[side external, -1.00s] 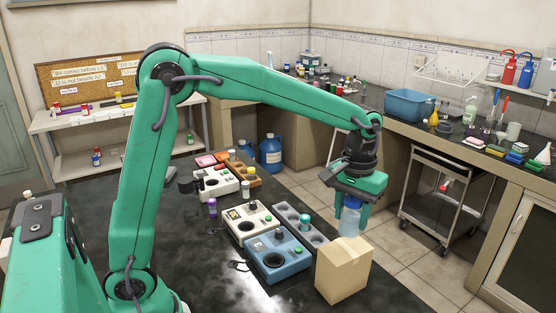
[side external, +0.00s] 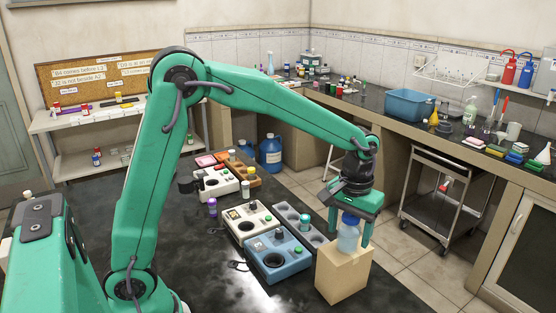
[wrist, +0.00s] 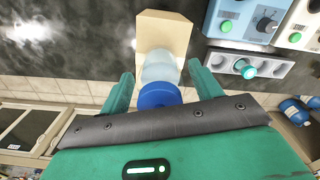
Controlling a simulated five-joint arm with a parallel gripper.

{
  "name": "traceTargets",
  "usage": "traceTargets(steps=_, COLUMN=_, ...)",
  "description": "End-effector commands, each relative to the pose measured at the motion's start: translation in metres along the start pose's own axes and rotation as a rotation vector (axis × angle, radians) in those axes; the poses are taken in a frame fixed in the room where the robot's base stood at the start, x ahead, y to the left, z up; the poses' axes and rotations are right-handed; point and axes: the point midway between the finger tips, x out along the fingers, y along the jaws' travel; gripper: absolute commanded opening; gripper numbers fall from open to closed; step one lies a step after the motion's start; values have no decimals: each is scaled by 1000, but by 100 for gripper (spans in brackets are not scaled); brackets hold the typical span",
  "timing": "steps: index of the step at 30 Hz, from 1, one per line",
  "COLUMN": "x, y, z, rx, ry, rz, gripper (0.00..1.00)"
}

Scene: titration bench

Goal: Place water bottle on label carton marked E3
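The water bottle (side external: 348,236), clear pale blue with a blue cap, stands upright on top of the tan label carton (side external: 342,278). In the wrist view the bottle's blue cap (wrist: 158,95) is nearest the camera, with the carton (wrist: 163,32) beyond it. My gripper (side external: 350,230) is open, its two fingers on either side of the bottle. In the wrist view a gap shows between each finger and the bottle. No E3 marking can be read on the carton's visible faces.
A blue device (side external: 275,262) and a grey tray with wells (side external: 291,217) sit left of the carton. A white device (side external: 250,222) is behind them. The table's right edge is close to the carton, with tiled floor and a trolley (side external: 440,200) beyond.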

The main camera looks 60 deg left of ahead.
Motion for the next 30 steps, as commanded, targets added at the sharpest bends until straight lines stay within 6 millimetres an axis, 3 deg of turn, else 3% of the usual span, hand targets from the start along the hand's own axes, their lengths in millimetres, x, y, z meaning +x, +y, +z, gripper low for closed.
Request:
traceTargets(steps=11, x=-2, y=0, z=0, rx=0, ry=1, rz=0, gripper=65)
traceTargets(steps=17, x=-14, y=0, z=0, rx=0, ry=2, rz=1, gripper=65)
traceTargets(steps=30, x=-80, y=0, z=0, rx=0, ry=4, rz=2, gripper=65)
